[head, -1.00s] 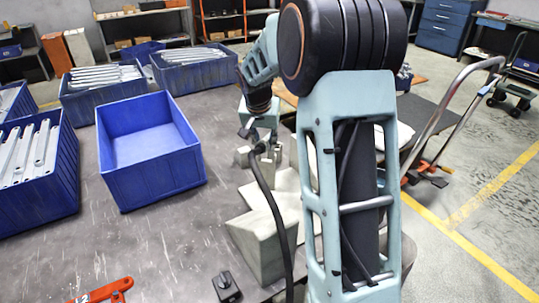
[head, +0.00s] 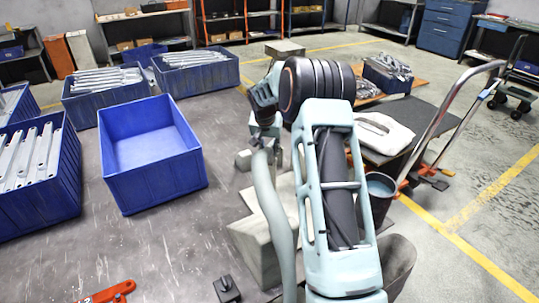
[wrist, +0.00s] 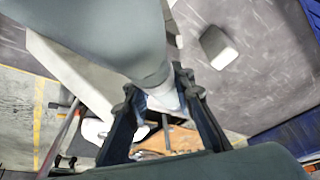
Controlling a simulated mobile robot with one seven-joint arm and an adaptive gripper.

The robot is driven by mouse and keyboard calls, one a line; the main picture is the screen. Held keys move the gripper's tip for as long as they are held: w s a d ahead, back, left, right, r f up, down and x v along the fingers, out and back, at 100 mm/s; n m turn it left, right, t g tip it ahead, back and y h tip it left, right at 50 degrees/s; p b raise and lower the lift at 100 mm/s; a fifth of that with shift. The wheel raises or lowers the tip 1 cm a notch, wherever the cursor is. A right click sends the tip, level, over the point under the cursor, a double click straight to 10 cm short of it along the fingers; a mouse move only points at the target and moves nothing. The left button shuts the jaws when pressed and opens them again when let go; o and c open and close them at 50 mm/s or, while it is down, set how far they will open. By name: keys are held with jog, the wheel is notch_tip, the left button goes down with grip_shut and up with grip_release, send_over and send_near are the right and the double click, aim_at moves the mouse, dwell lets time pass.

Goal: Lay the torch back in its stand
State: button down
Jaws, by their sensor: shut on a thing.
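My gripper (wrist: 168,98) is shut on the torch. A pale end of the torch (wrist: 164,98) shows between its dark fingers in the wrist view. A thick grey-green hose (wrist: 100,30) runs from there across the top left of that view. In the head view the gripper (head: 264,140) is small, partly behind my arm, above the pale blocks. The hose (head: 276,215) hangs from it to the bottom edge. A pale wedge-shaped block (head: 258,245) stands on the table, partly behind the hose. I cannot tell which pale piece is the stand.
An empty blue bin (head: 150,185) stands left of the gripper. Bins of metal brackets (head: 30,200) stand farther left and behind. A red clamp (head: 110,292) and a small black piece (head: 226,289) lie on the grey table (head: 170,250). A bucket (head: 380,187) is right of my arm.

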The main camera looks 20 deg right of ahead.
notch_tip(320, 180, down, 3)
jog(key=shift+w+r, duration=0.1)
jog(key=shift+r, duration=0.05)
jog(key=c, duration=1.7)
grip_release()
jog(key=shift+o, duration=0.2)
